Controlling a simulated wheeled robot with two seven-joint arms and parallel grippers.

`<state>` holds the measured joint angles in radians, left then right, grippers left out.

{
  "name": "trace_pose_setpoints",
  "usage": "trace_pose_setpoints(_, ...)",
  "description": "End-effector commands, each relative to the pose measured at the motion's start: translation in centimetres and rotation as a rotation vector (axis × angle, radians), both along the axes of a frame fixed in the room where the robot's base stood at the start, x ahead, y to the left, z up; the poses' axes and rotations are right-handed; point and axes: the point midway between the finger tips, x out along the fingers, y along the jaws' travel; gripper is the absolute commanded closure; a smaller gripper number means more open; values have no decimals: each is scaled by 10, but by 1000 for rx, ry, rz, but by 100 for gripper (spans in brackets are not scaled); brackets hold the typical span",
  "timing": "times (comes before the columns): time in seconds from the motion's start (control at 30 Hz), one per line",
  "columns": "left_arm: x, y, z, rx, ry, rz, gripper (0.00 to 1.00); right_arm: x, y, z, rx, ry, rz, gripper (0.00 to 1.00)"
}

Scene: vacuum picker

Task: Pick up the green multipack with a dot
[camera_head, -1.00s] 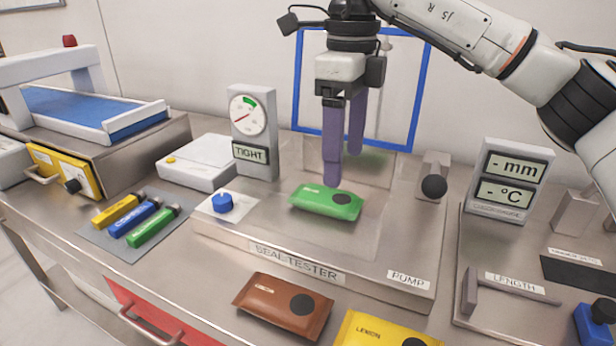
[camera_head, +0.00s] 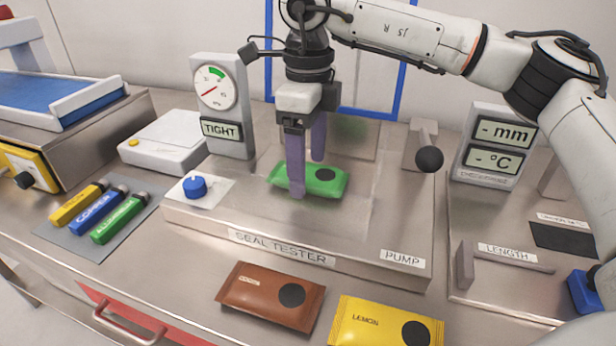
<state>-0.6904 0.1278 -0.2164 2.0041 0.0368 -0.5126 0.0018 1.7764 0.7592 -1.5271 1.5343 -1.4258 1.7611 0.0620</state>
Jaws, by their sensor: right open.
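The green multipack (camera_head: 326,180) with a dark dot lies flat on the seal tester's plate (camera_head: 340,222). My right gripper (camera_head: 306,172) is open and points down over the pack. Its two purple fingers stand on either side of the pack, one in front of it and one behind. The near finger hides part of the pack's left half. I cannot tell whether the fingers touch it. My left gripper is not in view.
A gauge (camera_head: 222,105) reading TIGHT and a blue knob (camera_head: 195,187) stand left of the plate. A black-knobbed lever (camera_head: 428,158) is at right. A brown pack (camera_head: 262,292) and a yellow pack (camera_head: 372,325) lie in front. A length gauge (camera_head: 505,257) is further right.

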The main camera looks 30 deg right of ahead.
Motion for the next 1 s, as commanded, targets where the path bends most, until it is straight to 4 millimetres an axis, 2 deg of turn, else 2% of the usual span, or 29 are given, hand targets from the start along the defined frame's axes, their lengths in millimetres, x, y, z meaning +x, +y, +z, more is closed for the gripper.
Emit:
trace_pose_setpoints(0.27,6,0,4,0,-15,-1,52,0,0,-4,1,-2,0,27)
trace_pose_setpoints(0.5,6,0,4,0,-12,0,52,0,0,-4,1,-2,0,67)
trace_pose_setpoints(0.6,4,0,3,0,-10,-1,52,0,0,-3,1,-3,0,79)
trace_pose_setpoints(0.83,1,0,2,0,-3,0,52,1,0,2,1,-4,0,80)
trace_pose_setpoints(1.0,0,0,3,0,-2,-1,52,1,1,29,2,-6,1,80)
